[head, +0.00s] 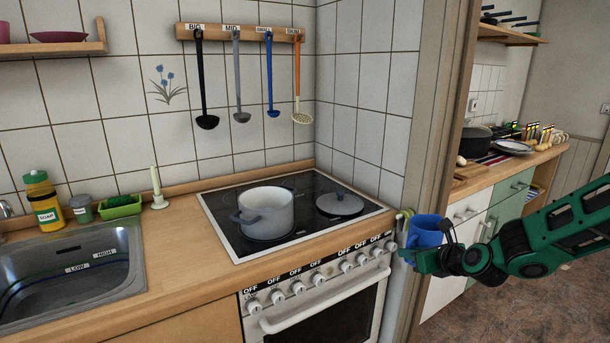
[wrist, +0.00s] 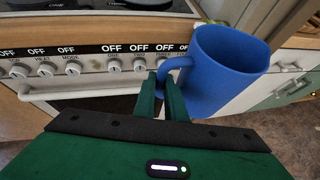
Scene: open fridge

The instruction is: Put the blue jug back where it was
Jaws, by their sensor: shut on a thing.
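The blue jug (head: 426,231) is held in the air at the right end of the stove, in front of the door frame. In the wrist view the jug (wrist: 228,70) is upright with a slight tilt, its open top showing. My gripper (head: 421,260) is shut on the jug's handle; its green fingers also show in the wrist view (wrist: 164,88). The jug's body lies to the right of the fingers. No fridge shows in either view.
Ladles hang from a labelled rack (head: 240,32). A door frame (head: 440,120) stands beside the jug; another counter (head: 510,175) lies beyond.

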